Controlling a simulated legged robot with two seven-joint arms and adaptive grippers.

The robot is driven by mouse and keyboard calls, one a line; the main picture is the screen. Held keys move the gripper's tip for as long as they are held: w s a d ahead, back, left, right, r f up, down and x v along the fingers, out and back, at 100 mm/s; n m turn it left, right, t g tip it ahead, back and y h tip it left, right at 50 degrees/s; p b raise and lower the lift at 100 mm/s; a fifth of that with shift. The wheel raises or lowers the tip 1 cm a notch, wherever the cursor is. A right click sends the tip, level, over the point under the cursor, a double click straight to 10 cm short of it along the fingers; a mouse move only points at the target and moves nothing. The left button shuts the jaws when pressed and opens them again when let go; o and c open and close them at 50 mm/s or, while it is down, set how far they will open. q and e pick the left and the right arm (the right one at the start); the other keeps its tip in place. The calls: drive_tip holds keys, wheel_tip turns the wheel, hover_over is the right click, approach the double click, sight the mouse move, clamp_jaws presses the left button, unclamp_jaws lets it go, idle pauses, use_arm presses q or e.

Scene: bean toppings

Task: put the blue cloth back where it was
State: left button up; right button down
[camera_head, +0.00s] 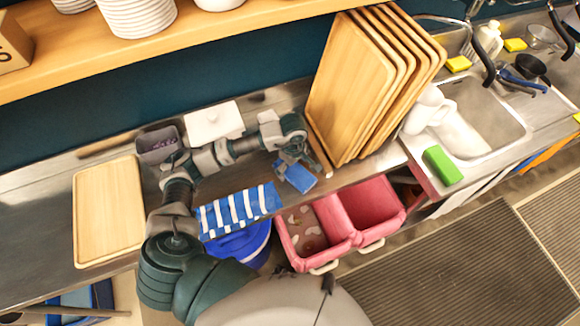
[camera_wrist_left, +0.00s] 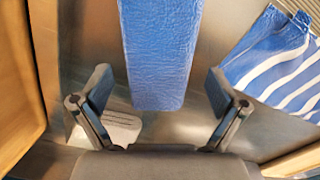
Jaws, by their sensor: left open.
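The blue cloth (camera_head: 299,178), a plain folded rectangle, lies on the steel counter near its front edge, just left of the wooden trays. It also shows in the left wrist view (camera_wrist_left: 160,50), where its near end lies between the spread fingers with gaps on both sides. My left gripper (camera_head: 290,164) is open and close by the cloth; in the left wrist view the open fingers (camera_wrist_left: 160,92) do not visibly touch it. A blue-and-white striped cloth (camera_head: 240,209) hangs over the counter's front edge to the left. My right gripper is out of view.
Upright wooden trays (camera_head: 350,90) stand close to the right of my gripper. A white-lidded container (camera_head: 213,121) and a grey bin (camera_head: 157,145) stand behind my arm. A wooden board (camera_head: 108,210) lies at left. Pink bins (camera_head: 350,225) sit below the counter edge.

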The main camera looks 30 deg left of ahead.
sight(292, 169)
use_arm(q)
wheel_tip(292, 169, up, 11)
drive_tip(key=b, duration=0.1)
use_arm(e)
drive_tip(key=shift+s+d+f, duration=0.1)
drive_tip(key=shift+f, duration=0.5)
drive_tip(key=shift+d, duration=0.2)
use_arm(q)
drive_tip(key=shift+a, duration=0.1)
